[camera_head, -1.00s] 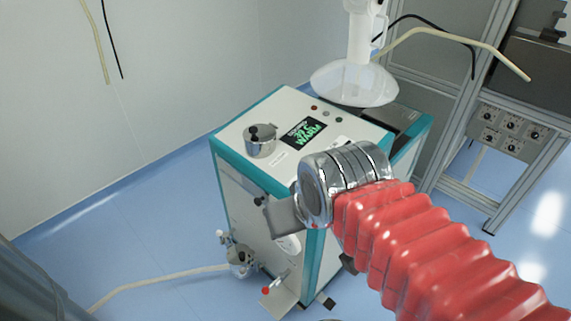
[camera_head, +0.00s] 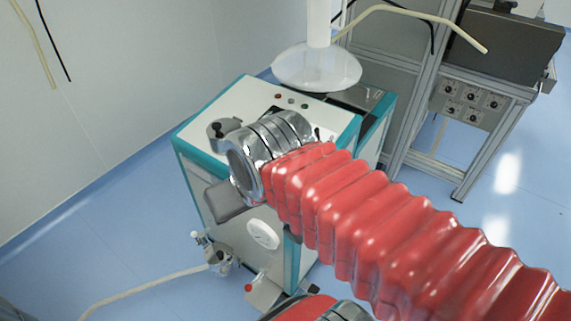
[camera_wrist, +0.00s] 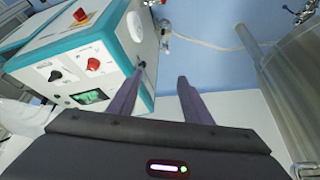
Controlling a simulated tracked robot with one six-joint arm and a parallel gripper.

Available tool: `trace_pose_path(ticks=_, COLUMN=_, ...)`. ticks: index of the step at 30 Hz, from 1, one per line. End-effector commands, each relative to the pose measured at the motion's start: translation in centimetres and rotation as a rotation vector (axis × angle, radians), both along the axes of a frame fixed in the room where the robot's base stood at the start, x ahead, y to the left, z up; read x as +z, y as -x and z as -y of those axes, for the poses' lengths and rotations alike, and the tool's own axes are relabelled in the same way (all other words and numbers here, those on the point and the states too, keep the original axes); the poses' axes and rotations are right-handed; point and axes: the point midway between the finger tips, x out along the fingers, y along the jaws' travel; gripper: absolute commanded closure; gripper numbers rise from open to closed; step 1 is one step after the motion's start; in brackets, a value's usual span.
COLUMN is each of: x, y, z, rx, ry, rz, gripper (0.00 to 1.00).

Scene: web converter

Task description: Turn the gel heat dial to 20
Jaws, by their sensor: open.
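No dial label is readable, so I cannot tell which dial is the gel heat dial. In the wrist view a black knob (camera_wrist: 55,75) and a red knob (camera_wrist: 93,64) sit on the pale, teal-edged machine (camera_wrist: 115,45), near a green display (camera_wrist: 90,97). Several black-knobbed dials (camera_head: 472,98) also show on a grey panel at the right in the head view. My gripper (camera_wrist: 162,72) is open and empty, its left finger overlapping the machine's corner in the picture. In the head view my wrist hides part of the machine top and most of the gripper.
A clear dome (camera_head: 317,68) hangs over the machine's back. A round white disc (camera_head: 263,234) is on the machine's side, with fittings and a hose (camera_head: 150,286) low at left. A metal frame (camera_head: 405,140) stands to the right. Blue floor is open at left.

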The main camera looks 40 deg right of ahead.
Motion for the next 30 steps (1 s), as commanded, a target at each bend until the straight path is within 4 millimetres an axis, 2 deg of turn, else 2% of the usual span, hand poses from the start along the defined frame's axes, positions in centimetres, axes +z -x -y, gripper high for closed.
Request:
trace_pose_path(ticks=5, x=0.5, y=-1.5, z=0.8, rx=-0.151, ry=-0.057, rz=-0.033, gripper=0.53)
trace_pose_path(ticks=11, x=1.2, y=-4.2, z=3.2, rx=-0.431, ry=-0.157, rz=-0.083, gripper=0.53)
trace_pose_path(ticks=20, x=1.4, y=-8.4, z=7.9, rx=-0.879, ry=-0.299, rz=-0.141, gripper=0.53)
trace_pose_path(ticks=30, x=0.2, y=-12.4, z=14.3, rx=-1.399, ry=-0.438, rz=-0.186, gripper=0.53)
